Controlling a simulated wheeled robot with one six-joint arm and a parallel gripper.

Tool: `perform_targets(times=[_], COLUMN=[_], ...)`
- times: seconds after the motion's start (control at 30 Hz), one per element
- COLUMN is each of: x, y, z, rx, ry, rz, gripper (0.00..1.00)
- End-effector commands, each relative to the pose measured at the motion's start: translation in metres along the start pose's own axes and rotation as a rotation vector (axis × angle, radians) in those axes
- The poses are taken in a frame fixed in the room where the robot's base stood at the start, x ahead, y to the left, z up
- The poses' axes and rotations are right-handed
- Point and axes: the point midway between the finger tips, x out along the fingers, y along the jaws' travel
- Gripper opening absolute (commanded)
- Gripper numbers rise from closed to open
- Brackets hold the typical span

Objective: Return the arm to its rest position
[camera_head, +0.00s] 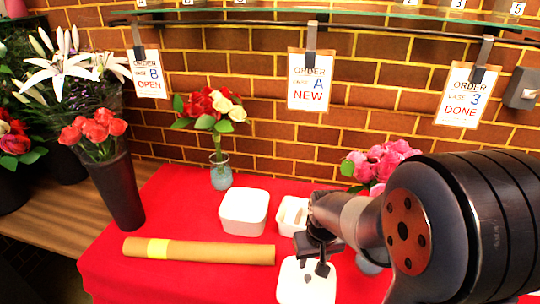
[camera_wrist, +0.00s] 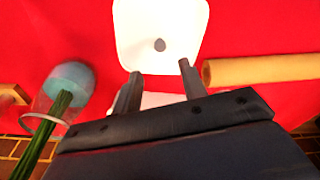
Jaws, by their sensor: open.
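My gripper (camera_head: 316,272) is open with nothing between its fingers, hanging above the front white container (camera_head: 292,293) in the head view. My arm reaches in from the right and hides part of the table. In the wrist view both fingertips (camera_wrist: 158,70) show apart, with a white container (camera_wrist: 160,22) bearing a dark grey spot beyond them. A second white piece (camera_wrist: 158,100) shows between the fingers, mostly hidden by my gripper.
On the red cloth (camera_head: 165,215) are a brown roll (camera_head: 215,252) with a yellow band, another white container (camera_head: 244,212), a glass vase (camera_head: 221,175) and pink flowers (camera_head: 380,160) beside my arm. A black vase (camera_head: 118,190) stands left. Order cards (camera_head: 311,80) hang behind.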

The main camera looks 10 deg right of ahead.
Motion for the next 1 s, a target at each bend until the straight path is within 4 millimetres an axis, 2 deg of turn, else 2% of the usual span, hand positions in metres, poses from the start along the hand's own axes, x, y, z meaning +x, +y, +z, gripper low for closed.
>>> perform_targets(times=[0.03,0.2,0.63,0.7,1.0], x=[0.011,0.041,0.107,0.095,0.085], y=[0.0,0.0,0.0,0.0,0.0], z=[0.002,0.002,0.002,-0.001,-0.002], rx=[0.0,0.0,0.0,0.0,0.0], ry=[-0.006,-0.007,-0.004,0.001,0.0], rz=[-0.001,-0.001,0.0,0.0,0.0], gripper=[0.4,0.4,0.4,0.4,0.4])
